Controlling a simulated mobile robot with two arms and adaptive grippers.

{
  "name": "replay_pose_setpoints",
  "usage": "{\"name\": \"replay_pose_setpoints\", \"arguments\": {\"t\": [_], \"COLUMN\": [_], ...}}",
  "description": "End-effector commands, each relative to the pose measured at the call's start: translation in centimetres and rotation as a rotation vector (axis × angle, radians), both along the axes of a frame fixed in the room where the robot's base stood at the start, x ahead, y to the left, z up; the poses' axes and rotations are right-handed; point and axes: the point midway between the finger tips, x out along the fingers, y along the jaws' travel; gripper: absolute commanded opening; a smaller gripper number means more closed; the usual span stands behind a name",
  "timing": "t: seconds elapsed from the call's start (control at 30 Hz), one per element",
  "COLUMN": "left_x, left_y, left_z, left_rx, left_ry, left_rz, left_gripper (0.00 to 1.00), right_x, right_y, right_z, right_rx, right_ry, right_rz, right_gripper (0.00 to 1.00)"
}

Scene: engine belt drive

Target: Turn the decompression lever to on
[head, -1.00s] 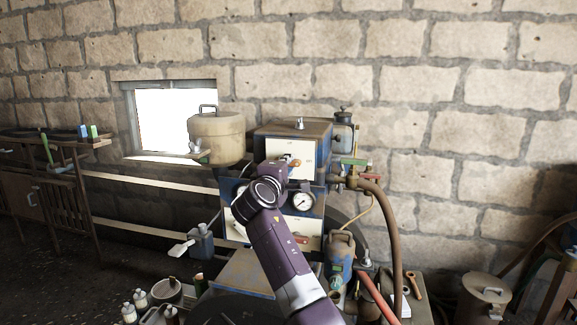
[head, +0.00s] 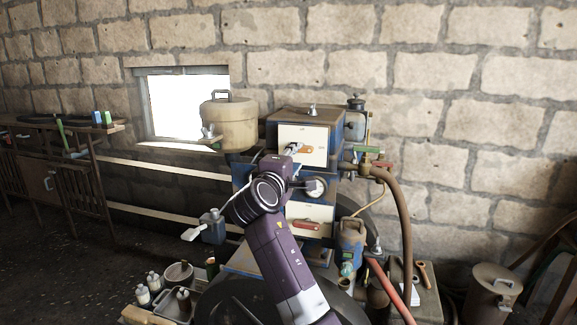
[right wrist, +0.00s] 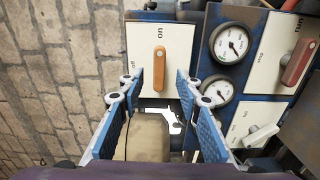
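The decompression lever is orange (right wrist: 159,72) on a white plate (right wrist: 135,42) marked "on" and "off" in the right wrist view. It lies in line with the "on" mark; "off" is at the plate's left edge. In the head view the lever (head: 304,150) shows on the machine's upper plate. My right gripper (right wrist: 160,80) is open, with its two fingertips at either side of the lever and no clear contact. In the head view my right gripper (head: 291,152) is in front of the upper plate, partly covering it. My left gripper is not in view.
Gauges (right wrist: 231,42) and a red lever (right wrist: 298,62) on a run/stop plate are beside the lever plate. A beige tank (head: 228,122) stands left of the machine. A brown hose (head: 402,215) curves down at its right. Bottles and tools lie below.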

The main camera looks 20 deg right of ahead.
Motion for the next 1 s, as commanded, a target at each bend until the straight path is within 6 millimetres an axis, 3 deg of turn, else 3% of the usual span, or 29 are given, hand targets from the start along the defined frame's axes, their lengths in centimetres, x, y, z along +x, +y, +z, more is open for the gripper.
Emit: {"name": "replay_pose_setpoints", "arguments": {"t": [0.33,0.8,0.9,0.97,1.0], "left_x": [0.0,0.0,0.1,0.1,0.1], "left_y": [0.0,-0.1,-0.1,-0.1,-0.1], "left_z": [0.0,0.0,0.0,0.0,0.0], "left_rx": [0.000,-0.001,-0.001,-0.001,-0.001], "left_ry": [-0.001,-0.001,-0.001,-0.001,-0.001], "left_rz": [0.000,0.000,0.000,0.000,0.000], "left_gripper": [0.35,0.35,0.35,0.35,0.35], "right_x": [-4.3,-4.9,-5.2,-5.6,-6.0], "right_y": [2.9,3.2,2.8,2.3,1.9], "right_z": [-0.1,-0.3,-2.3,-4.8,-7.0], "right_rx": [0.000,0.003,0.038,0.086,0.130], "right_ry": [0.000,0.003,0.019,0.039,0.057], "right_rz": [0.000,-0.001,0.003,0.006,0.009], "right_gripper": [0.32,0.32,0.32,0.32,0.32]}}
